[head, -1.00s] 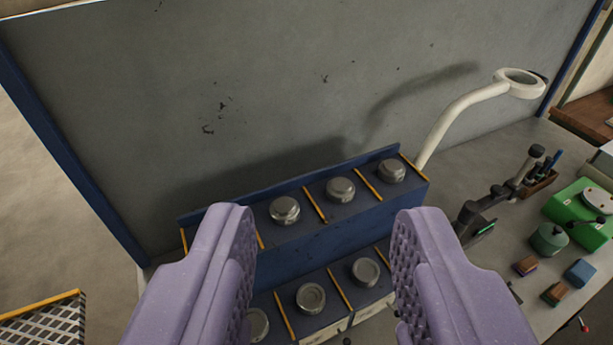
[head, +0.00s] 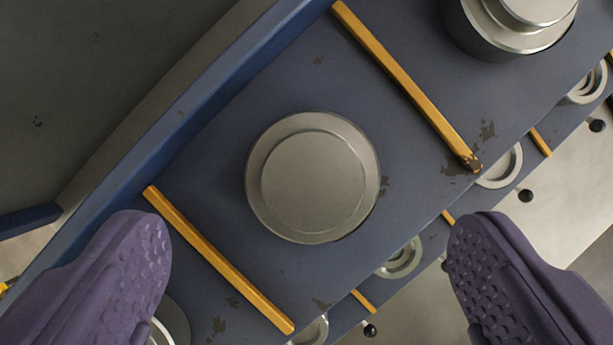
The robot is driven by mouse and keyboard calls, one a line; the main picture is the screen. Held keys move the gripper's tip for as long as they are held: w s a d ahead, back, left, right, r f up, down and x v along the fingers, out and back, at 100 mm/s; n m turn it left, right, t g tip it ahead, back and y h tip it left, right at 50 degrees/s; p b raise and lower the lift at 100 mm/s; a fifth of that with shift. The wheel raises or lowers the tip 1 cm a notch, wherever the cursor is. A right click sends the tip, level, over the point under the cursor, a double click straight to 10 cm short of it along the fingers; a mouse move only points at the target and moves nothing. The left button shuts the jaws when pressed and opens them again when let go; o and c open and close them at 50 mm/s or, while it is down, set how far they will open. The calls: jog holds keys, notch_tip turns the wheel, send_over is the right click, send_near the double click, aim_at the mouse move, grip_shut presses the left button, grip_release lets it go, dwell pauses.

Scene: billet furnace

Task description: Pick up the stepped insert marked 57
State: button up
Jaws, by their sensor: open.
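A round metal stepped insert (head: 313,178) sits on the upper shelf of the blue rack (head: 235,150), between two yellow dividers. No number shows on it, so I cannot tell whether it is the one marked 57. A second stepped insert (head: 525,20) stands in the bay at the upper right, cut off by the frame edge. Another metal insert (head: 172,322) is partly hidden behind my left finger. My gripper (head: 312,270) is open and empty, its purple fingers wide apart at the lower left and lower right. The middle insert shows just beyond the gap between the fingertips.
Yellow dividers (head: 218,258) and (head: 405,85) flank the middle bay. The rack's raised blue back edge (head: 215,100) runs along the left, with a grey panel (head: 60,90) behind. Lower tiers hold several ring-like metal pieces (head: 402,260) at the lower right.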

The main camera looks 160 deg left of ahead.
aim_at(310, 197)
jog(key=x, duration=0.5)
jog(key=shift+s+f, duration=0.25)
jog(key=shift+f, duration=0.3)
jog(key=c, duration=1.7)
